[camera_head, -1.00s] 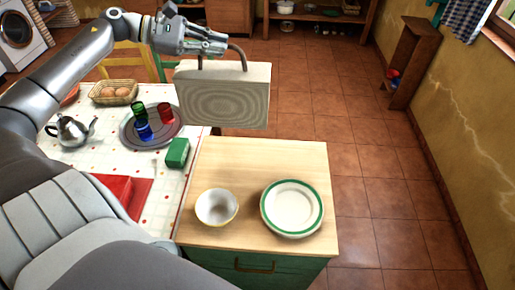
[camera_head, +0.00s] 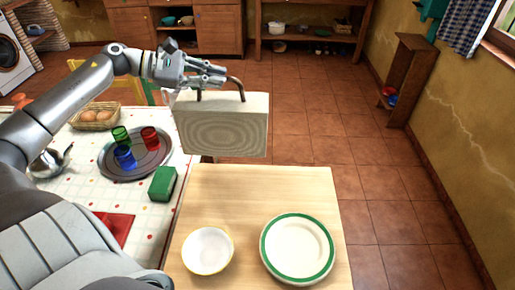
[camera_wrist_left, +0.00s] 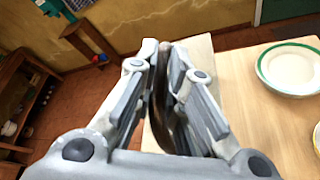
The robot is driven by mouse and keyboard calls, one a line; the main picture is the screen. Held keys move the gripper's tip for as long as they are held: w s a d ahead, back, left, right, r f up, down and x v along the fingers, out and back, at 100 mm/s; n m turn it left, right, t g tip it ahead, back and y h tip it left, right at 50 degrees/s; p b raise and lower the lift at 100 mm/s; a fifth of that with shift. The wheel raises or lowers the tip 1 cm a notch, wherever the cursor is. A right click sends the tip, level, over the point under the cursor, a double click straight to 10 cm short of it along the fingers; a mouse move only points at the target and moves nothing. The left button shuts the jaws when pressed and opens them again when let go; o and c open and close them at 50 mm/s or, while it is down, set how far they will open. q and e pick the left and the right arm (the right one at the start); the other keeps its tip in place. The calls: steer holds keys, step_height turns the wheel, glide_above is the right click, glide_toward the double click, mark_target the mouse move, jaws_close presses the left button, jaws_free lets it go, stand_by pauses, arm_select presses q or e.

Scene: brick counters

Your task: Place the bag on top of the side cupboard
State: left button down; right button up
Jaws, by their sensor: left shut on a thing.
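The bag (camera_head: 222,128) is a pale, boxy bag with a wood-grain ring pattern and a brown loop handle. My left gripper (camera_head: 222,76) is shut on the handle, and the bag hangs upright below it. The bag is at the far edge of the side cupboard (camera_head: 250,200), which has a light wooden top. I cannot tell whether the bag is over the top or just beyond it. In the left wrist view the fingers (camera_wrist_left: 165,60) close around the dark handle, and the cupboard top (camera_wrist_left: 245,110) lies to the right. My right gripper is not in view.
A white bowl (camera_head: 207,250) and a green-rimmed plate (camera_head: 297,248) stand on the near part of the cupboard top; its far part is bare. On the table to the left are a tray (camera_head: 108,166) with coloured cups, a green box (camera_head: 163,183) and an egg basket (camera_head: 95,116).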

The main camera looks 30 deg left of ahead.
mark_target(256, 112)
arm_select(q)
steer(key=d+f, duration=0.1)
steer(key=d, duration=0.1)
steer(key=d+f+p, duration=0.1)
steer(key=d, duration=0.4)
steer(key=shift+w+d+f+p, duration=0.25)
steer(key=shift+w+f+p, duration=0.1)
steer(key=shift+f, duration=0.05)
steer(key=d+f, duration=0.1)
steer(key=f, duration=0.1)
steer(key=d+f, duration=0.2)
steer(key=shift+w+d, duration=0.15)
steer(key=shift+w, duration=0.05)
steer(key=f+p, duration=0.1)
steer(key=f, duration=0.1)
steer(key=d+f+p, duration=0.1)
steer(key=f, duration=0.2)
steer(key=shift+w+d, duration=0.1)
steer(key=shift+d, duration=0.1)
steer(key=c, duration=1.9)
jaws_free()
steer(key=shift+f, duration=0.15)
steer(key=shift+c, duration=0.2)
steer(key=o, duration=0.4)
steer(key=shift+o, duration=0.2)
